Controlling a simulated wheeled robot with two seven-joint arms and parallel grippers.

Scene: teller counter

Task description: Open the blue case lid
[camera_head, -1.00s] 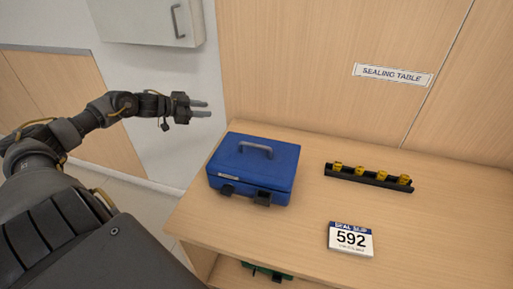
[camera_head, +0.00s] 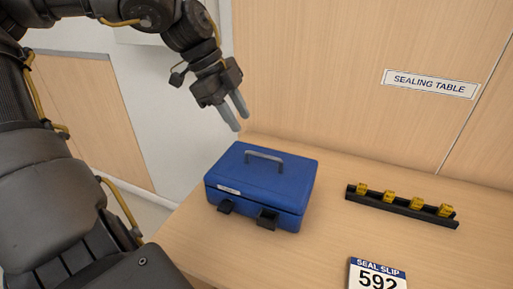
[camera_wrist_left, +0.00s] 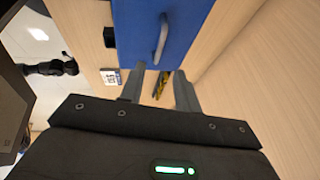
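The blue case (camera_head: 258,188) sits on the wooden table with its lid closed. A grey handle (camera_head: 264,156) lies across the lid top, and two dark latches (camera_head: 267,218) are on the front face. My left gripper (camera_head: 239,117) hangs above and behind the case, fingers pointing down, apart from it. Its fingers stand apart with nothing between them in the left wrist view (camera_wrist_left: 165,80), where the case (camera_wrist_left: 180,30) and its handle (camera_wrist_left: 161,38) lie beyond the fingertips. My right gripper is not clearly in view.
A black rack (camera_head: 402,206) with several yellow pieces stands on the table to the right of the case. A seal slip card (camera_head: 376,275) reading 592 is at the front right. A wooden wall with a "SEALING TABLE" sign (camera_head: 431,83) rises behind.

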